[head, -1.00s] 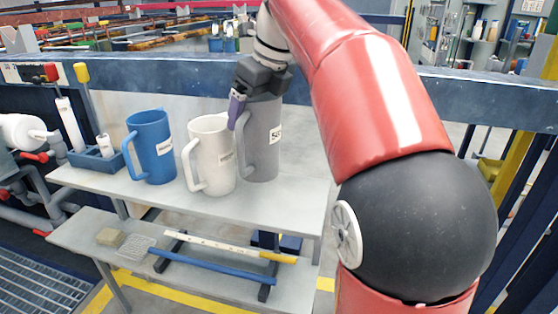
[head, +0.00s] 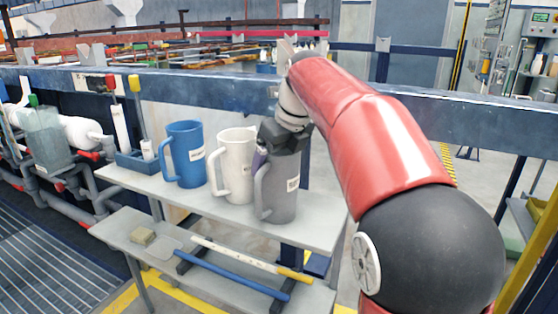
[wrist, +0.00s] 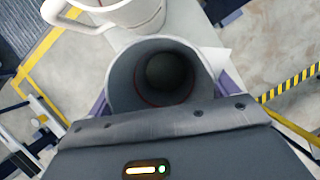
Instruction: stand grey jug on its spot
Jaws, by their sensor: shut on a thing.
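The grey jug (head: 284,192) is upright at the right end of the upper shelf (head: 318,228), with its handle to the left and a label on its side. My gripper (head: 272,150) is shut on it near the rim. I cannot tell whether its base touches the shelf. In the wrist view, my gripper (wrist: 163,95) has purple fingers on both sides of the jug (wrist: 122,80), whose open mouth faces the camera. The white jug (head: 238,170) stands close by on the left, and shows in the wrist view (wrist: 118,14). Its spot is not distinguishable.
A blue jug (head: 184,155) stands left of the white one. A blue holder (head: 133,162) with white cylinders is at the shelf's left end. The lower shelf (head: 135,228) holds rods and small items. A blue rail (head: 420,107) runs behind. Little shelf remains right of the grey jug.

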